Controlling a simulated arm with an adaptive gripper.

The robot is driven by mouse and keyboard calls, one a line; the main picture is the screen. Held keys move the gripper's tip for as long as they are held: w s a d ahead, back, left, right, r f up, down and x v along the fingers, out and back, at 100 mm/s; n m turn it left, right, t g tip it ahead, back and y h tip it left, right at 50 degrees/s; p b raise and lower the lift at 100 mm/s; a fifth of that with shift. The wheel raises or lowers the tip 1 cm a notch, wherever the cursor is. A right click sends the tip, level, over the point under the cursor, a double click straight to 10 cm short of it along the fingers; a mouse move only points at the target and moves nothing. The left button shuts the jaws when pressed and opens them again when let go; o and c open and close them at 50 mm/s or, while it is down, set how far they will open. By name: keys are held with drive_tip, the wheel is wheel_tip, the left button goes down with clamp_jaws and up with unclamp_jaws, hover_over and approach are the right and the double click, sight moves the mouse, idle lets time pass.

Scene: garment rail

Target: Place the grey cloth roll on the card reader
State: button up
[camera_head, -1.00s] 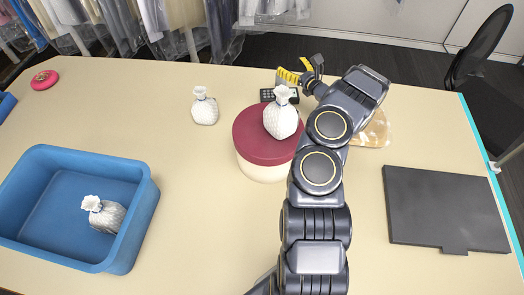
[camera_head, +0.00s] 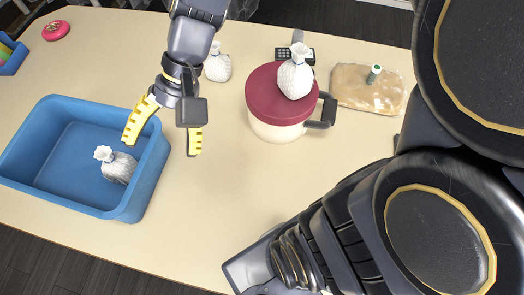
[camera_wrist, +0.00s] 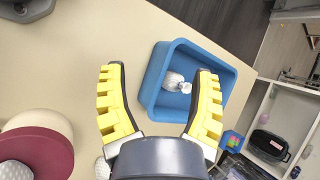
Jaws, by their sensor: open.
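The dark card reader (camera_head: 308,56) lies at the back of the table in the head view, behind the red-lidded pot. A small light-grey piece (camera_head: 297,36), which looks like the grey cloth roll, shows at the reader; it seems to rest on it. The white bag on the pot hides part of both, so the contact is not clear. My gripper (camera_head: 162,143) is open and empty, above the table between the blue bin and the pot.
A white bag (camera_head: 295,78) sits on the red-lidded pot (camera_head: 268,97). Another bag (camera_head: 217,66) stands behind my gripper. The blue bin (camera_head: 150,178) holds a third bag (camera_head: 118,168). A tan package (camera_head: 350,88) carries a small green-topped cylinder (camera_head: 374,73).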

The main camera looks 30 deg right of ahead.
drive_tip(key=s+d+f+n+h, duration=0.1)
drive_tip(key=s+d+n+h, duration=0.3)
drive_tip(key=s+d+h, duration=0.3)
drive_tip(key=s+d, duration=0.2)
drive_tip(key=s, duration=0.1)
drive_tip(key=shift+s+n, duration=0.15)
drive_tip(key=shift+n, duration=0.15)
drive_tip(key=shift+f, duration=0.15)
